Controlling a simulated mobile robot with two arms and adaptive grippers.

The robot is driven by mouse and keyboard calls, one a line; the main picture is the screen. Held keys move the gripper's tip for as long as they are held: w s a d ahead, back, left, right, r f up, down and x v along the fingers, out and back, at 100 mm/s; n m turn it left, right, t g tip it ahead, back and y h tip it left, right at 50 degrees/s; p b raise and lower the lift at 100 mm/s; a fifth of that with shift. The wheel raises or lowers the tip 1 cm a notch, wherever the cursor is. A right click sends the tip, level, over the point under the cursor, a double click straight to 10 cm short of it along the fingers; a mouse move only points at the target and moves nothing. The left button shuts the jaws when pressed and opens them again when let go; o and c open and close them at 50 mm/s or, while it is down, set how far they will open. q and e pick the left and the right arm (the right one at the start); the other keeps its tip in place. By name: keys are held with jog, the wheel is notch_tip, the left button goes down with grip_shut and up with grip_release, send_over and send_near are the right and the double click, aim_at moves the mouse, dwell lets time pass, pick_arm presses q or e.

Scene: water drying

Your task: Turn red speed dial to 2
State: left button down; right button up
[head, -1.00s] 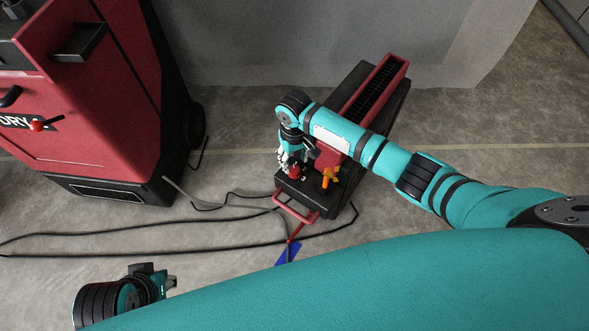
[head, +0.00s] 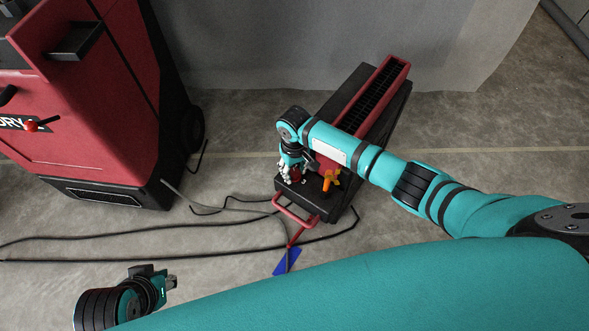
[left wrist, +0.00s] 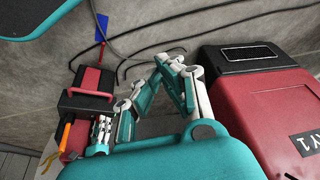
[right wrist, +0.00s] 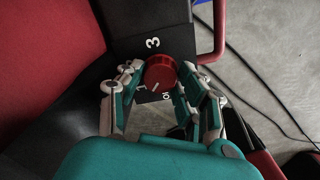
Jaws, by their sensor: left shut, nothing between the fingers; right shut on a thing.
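The red speed dial (right wrist: 160,72) is a round knob on the black top of a small machine. In the right wrist view its white mark points down and to the left. A white "3" is printed above it, and another label below is partly hidden. My right gripper (right wrist: 155,80) is shut on the dial, fingers on both sides. In the head view my right gripper (head: 290,174) covers most of the dial. My left gripper (head: 172,282) is shut and empty, low at the left, far from the machine. Its closed fingers show in the left wrist view (left wrist: 177,62).
An orange handle (head: 331,180) stands right beside my right gripper. A red bar handle (head: 296,212) sticks out of the machine's front. A large red machine (head: 90,110) stands at the left. Black cables (head: 130,235) and a blue tag (head: 287,261) lie on the floor.

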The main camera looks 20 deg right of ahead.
aim_at(295, 172)
jog(key=shift+r+m+p, duration=0.35)
jog(key=shift+m+p, duration=0.15)
jog(key=shift+p, duration=0.55)
jog(key=shift+f, duration=0.15)
pick_arm(q)
jog(key=shift+s+a+r+g, duration=0.2)
jog(key=shift+s+r+g, duration=0.1)
jog(key=shift+s+r, duration=0.45)
pick_arm(e)
jog(key=shift+f+m, duration=0.15)
jog(key=shift+m, duration=0.15)
jog(key=o, duration=0.9)
jog(key=shift+c, duration=0.2)
pick_arm(q)
jog(key=shift+w+r, duration=0.1)
pick_arm(e)
notch_tip(295, 172, up, 12)
